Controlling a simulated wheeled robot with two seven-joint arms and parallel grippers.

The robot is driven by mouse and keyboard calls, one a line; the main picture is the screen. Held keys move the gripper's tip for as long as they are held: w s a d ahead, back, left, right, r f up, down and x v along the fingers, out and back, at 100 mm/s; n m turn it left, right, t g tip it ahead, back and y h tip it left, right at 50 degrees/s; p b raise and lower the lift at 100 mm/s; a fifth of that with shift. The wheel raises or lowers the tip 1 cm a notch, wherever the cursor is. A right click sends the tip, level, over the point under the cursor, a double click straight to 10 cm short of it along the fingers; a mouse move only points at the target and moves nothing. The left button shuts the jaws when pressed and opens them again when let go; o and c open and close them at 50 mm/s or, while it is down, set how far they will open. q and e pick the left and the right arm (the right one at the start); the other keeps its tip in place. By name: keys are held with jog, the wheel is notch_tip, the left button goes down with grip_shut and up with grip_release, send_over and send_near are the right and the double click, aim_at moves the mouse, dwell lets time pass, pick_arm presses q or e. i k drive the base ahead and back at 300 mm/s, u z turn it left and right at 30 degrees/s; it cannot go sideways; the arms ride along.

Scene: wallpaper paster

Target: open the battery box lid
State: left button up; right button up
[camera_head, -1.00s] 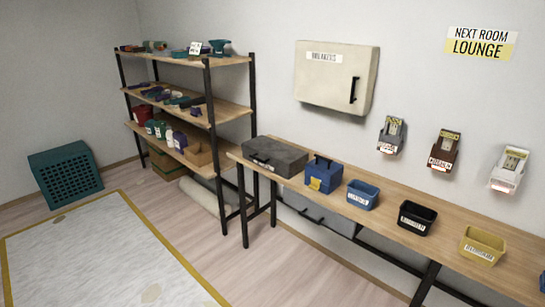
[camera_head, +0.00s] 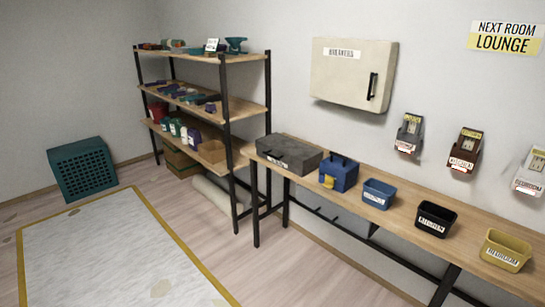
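No label naming a battery box is readable. Two closed boxes stand at the left part of the long wooden table. One is a dark grey case (camera_head: 289,154) with a front latch. The other is a blue box (camera_head: 340,174) with a top handle and a yellow patch on its front. I cannot tell which is the battery box; both lids look shut. Neither of my grippers is in view.
Blue (camera_head: 377,194), black (camera_head: 435,219) and yellow (camera_head: 506,250) bins stand along the table (camera_head: 405,220). A breaker cabinet (camera_head: 350,75) and several small devices hang above. A loaded shelf (camera_head: 240,110) stands left; a teal crate (camera_head: 83,170) is on the floor.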

aim_at(277, 145)
jog(key=u, duration=0.4)
jog(key=i, duration=2.1)
jog(key=u, duration=0.35)
